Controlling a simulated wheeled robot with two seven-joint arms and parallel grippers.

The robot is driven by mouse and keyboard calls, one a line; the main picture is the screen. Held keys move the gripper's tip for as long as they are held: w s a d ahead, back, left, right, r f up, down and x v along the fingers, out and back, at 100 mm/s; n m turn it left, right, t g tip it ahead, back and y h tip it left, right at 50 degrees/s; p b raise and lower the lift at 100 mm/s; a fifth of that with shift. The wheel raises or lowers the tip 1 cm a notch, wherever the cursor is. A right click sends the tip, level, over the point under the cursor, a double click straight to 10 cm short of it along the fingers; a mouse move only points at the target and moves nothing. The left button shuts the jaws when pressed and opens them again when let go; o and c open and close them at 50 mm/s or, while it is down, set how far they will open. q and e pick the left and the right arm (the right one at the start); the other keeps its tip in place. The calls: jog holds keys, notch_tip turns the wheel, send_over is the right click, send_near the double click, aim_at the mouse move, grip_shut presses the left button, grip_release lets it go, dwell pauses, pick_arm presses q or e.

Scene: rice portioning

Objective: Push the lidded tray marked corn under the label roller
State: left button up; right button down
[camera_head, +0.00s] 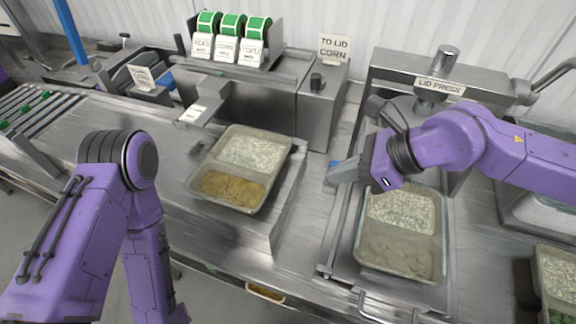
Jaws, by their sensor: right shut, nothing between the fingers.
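A two-part tray (288,152) with white rice and a yellow, corn-like filling sits on the raised metal bed at the middle left. Whether a clear lid covers it, I cannot tell. The label machine (283,88), with green rolls and printed labels, stands just behind the tray. Its metal arm (203,98) reaches forward, behind and left of the tray. My right gripper (337,173) is shut and empty, pointing left, to the right of the tray and apart from it. My left arm comes in at the left; its gripper is out of view.
A lid press (440,86) stands at the right, with another tray (446,272) of rice and greyish filling beneath my right arm. A sign (333,47) reads "TO LID CORN". A third tray (541,290) is at the right edge. A roller conveyor (40,115) is at the left.

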pick_arm(q)
jog(key=shift+s+r+p, duration=0.25)
jog(key=shift+r+p, duration=0.65)
jog(key=shift+r, duration=0.1)
pick_arm(e)
jog(key=a+r+x, duration=0.2)
jog(key=x, duration=0.9)
jog(key=shift+a+f, duration=0.2)
